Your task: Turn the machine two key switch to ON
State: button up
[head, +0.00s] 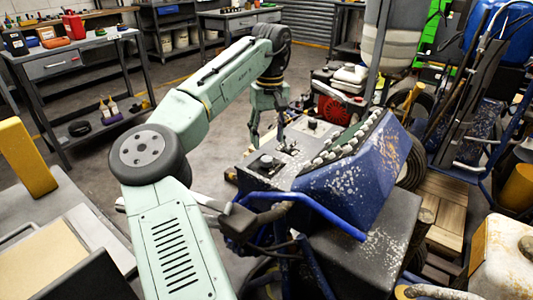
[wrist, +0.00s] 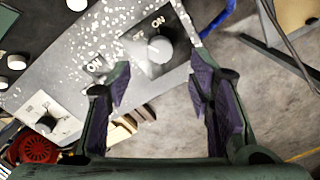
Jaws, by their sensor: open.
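A round grey switch knob (wrist: 160,50) sits on a dark square plate on the speckled grey control panel (wrist: 85,45). ON lettering is above it and partly legible OFF lettering is to its left. Which machine number it belongs to cannot be read. My gripper (wrist: 160,85) is open and empty, its purple-padded fingers on either side of the knob's column in the picture. Contact with the knob is not visible. In the head view my gripper (head: 268,138) hangs above the near left end of the panel, where a dark switch (head: 265,163) shows.
Another switch (wrist: 42,115) is on a light plate at the panel's lower left, beside a red round part (wrist: 36,148). Small round knobs line the upper left. A blue bar (head: 310,205) crosses the machine's near side. Open floor lies right of the panel in the wrist view.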

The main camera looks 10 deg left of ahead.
aim_at(267, 158)
notch_tip(267, 158, down, 7)
jog(key=shift+r, duration=0.15)
jog(key=shift+c, duration=0.6)
grip_shut()
